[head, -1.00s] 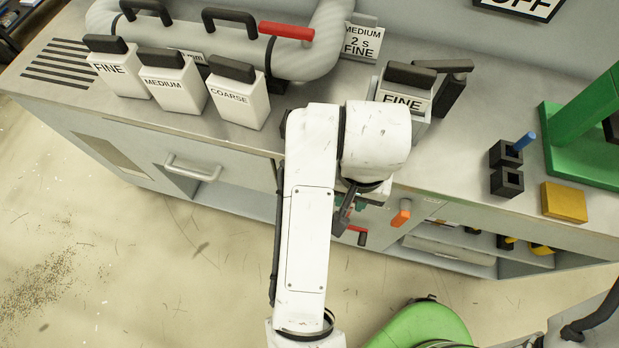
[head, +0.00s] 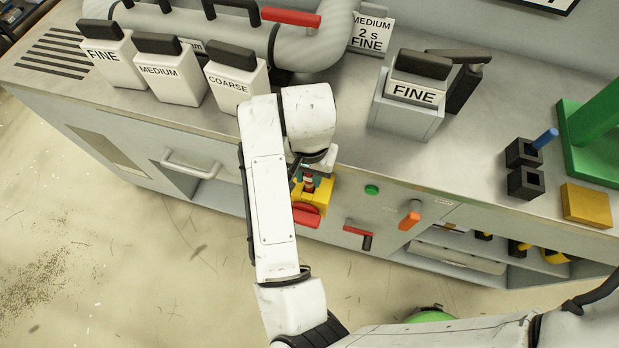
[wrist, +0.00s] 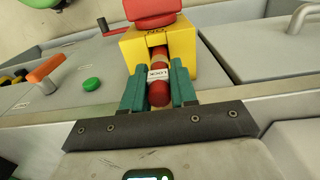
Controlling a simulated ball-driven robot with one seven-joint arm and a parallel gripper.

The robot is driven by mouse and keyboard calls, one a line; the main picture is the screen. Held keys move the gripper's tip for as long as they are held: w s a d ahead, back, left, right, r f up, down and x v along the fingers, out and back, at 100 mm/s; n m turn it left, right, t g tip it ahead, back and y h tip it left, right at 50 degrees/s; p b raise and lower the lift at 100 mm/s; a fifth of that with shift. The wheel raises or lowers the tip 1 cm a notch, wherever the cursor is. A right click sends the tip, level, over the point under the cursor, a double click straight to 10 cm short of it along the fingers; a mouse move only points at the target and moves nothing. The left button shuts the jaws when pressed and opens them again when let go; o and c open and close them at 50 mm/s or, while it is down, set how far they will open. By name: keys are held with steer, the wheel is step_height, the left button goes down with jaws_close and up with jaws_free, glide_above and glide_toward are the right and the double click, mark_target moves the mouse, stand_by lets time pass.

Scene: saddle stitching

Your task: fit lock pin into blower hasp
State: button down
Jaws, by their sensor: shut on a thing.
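The yellow blower hasp (head: 325,187) is on the front of the grey cabinet, with a red handle (head: 306,218) at its outer end. In the wrist view the yellow hasp (wrist: 182,48) has a slot facing my gripper, and its red handle (wrist: 152,12) shows beyond it. My gripper (wrist: 158,84) is shut on the red lock pin (wrist: 159,98), which has a white "LOCK" label. The pin's far end lines up with the slot and appears to reach into it; how deep is hidden. In the head view my arm partly covers the gripper and pin.
A green button (head: 372,190), a red lever (head: 357,232) and an orange handle (head: 409,221) are on the cabinet front, right of the hasp. A "FINE" canister (head: 415,92) stands in a grey holder on the top. Open shelves lie lower right.

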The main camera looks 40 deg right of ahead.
steer(key=shift+f, duration=0.8)
steer(key=shift+f+b, duration=0.2)
steer(key=shift+b, duration=0.2)
steer(key=c, duration=0.9)
jaws_free()
steer(key=shift+r, duration=0.1)
step_height(320, 180, up, 12)
steer(key=shift+r+p, duration=0.15)
steer(key=shift+p, duration=1)
